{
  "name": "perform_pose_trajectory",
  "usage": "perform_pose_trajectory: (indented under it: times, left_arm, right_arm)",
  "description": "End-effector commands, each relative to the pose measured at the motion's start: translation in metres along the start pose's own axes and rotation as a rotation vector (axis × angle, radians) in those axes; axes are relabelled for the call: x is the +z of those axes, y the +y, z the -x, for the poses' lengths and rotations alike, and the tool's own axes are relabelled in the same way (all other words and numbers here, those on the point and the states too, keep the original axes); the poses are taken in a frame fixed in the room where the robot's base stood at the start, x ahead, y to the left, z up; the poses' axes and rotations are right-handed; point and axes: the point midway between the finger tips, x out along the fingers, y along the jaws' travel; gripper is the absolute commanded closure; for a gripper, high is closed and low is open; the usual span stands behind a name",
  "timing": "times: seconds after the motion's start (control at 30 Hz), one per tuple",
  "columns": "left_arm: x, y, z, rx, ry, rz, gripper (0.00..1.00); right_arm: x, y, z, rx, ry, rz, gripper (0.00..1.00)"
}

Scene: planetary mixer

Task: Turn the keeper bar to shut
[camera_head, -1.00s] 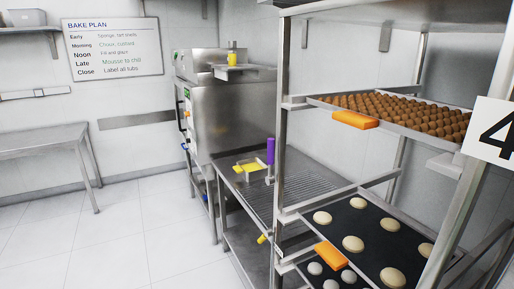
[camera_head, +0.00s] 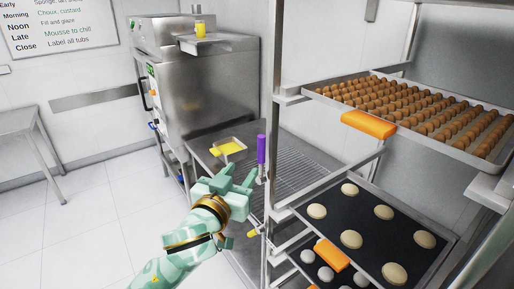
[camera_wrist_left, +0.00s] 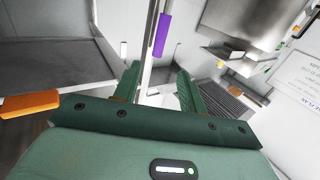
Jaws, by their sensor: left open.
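The keeper bar appears to be the purple upright piece (camera_head: 262,150) on the front left post of the rack. It stands vertical, in line with the post, and its lower end meets a small metal fitting. It also shows in the left wrist view (camera_wrist_left: 161,33), beyond the fingertips. My left gripper (camera_head: 238,174) is open and empty, just left of the bar and a little below its middle in the head view. In the left wrist view the post lies between the two open fingers (camera_wrist_left: 158,72), with no clear contact. My right gripper is not in view.
The rack holds a tray of brown pastries (camera_head: 440,112) and a dark tray of pale rounds (camera_head: 405,222). Orange clips (camera_head: 368,124) stick out at the tray fronts. Open floor (camera_head: 95,235) lies left.

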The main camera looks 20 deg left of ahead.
Motion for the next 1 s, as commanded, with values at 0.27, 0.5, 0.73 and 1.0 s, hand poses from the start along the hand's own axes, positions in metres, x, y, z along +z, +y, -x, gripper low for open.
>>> perform_pose_trajectory:
  times: [0.27, 0.5, 0.73, 1.0]
  left_arm:
    - [-0.001, 0.000, -0.071, 0.000, 0.001, -0.003, 0.59]
    - [0.000, 0.000, -0.106, 0.000, 0.000, -0.002, 0.59]
    - [0.000, 0.000, -0.113, 0.001, 0.000, -0.001, 0.59]
    - [0.000, 0.000, -0.113, 0.001, 0.000, -0.001, 0.92]
  right_arm:
    - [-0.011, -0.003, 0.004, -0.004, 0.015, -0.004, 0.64]
    - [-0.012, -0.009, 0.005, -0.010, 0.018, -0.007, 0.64]
    - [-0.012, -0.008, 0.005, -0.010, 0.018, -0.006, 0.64]
    - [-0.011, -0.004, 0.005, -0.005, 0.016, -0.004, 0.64]
